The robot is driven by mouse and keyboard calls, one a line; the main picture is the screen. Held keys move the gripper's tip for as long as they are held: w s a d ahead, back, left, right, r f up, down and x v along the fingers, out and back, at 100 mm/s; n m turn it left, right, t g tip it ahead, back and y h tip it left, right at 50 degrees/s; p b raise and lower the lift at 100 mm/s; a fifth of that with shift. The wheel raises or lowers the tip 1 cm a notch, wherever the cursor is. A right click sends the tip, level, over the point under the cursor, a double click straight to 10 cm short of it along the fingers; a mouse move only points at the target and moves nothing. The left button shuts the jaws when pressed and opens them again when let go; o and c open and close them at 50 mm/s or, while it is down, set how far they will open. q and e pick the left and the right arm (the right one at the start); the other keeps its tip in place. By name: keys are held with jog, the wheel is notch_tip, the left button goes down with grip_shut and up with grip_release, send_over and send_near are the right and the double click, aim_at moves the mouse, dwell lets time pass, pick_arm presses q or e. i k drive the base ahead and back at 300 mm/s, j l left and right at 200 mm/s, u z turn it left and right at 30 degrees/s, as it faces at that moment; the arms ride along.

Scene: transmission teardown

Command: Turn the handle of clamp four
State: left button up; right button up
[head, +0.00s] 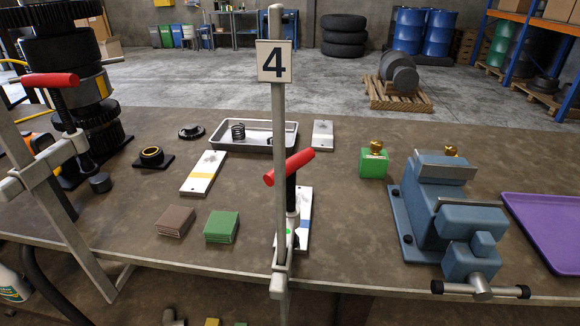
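Clamp four (279,130) is a tall grey metal bar standing upright at the bench's front edge, with a white sign marked "4" (274,61) near its top. Its red handle (290,167) sits tilted across a dark upright screw, its right end higher. The screw's lower end is over a white plate with a blue stripe (305,215); whether it touches is hard to tell. The clamp's lower end goes below the bench edge. Neither of my grippers shows in the head view.
A second clamp with a red handle (50,80) stands at the left by a stack of dark gears (75,60). Brown pads (175,221) and green pads (221,227) lie left of clamp four. A blue vise (450,215) and purple tray (545,225) are right. Bench between clamp and vise is clear.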

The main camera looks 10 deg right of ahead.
aim_at(299, 161)
jog(key=k+l+u, duration=0.2)
jog(key=u, duration=0.2)
jog(key=k+l+u, duration=0.35)
jog(key=k+u, duration=0.2)
jog(key=u, duration=0.2)
